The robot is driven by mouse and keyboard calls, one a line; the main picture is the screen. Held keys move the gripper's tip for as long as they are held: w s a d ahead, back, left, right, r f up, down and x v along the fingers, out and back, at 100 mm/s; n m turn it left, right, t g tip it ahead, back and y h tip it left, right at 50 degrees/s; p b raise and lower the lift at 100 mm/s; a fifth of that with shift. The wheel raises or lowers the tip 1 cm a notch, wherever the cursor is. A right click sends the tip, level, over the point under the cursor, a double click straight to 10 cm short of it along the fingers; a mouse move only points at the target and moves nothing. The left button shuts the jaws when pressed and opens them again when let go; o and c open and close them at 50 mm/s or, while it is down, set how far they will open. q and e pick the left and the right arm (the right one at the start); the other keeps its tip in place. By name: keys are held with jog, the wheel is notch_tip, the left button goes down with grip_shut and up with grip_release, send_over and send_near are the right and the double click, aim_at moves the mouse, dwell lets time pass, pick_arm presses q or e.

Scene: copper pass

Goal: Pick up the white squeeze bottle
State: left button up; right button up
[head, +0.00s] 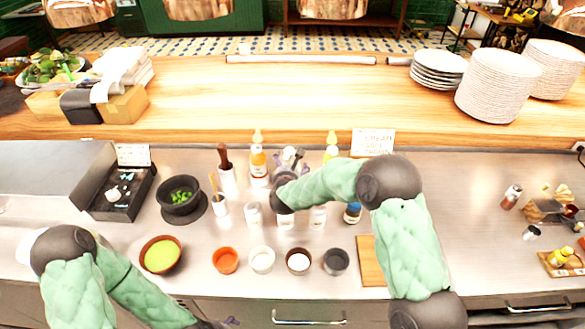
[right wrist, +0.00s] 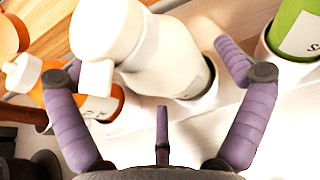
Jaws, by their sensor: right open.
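The white squeeze bottle (right wrist: 150,55) fills the middle of the right wrist view, with its lower end in a pale round holder (right wrist: 208,88). My right gripper (right wrist: 148,62) is open, with one purple finger on either side of the bottle and gaps between fingers and bottle. In the head view my right gripper (head: 290,156) is over the row of bottles at the back of the counter and largely hides the white bottle. My left gripper (head: 226,322) shows only in part at the bottom edge, low and away from the bottles; its jaws are not clear.
An orange bottle (head: 258,163) stands left of my right gripper and a green bottle (head: 331,150) stands right, both close. Several small containers and bowls, including an orange bowl (head: 225,260), sit in front.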

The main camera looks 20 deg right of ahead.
jog(key=c, duration=1.4)
jog(key=shift+c, duration=0.3)
jog(key=shift+r, duration=0.1)
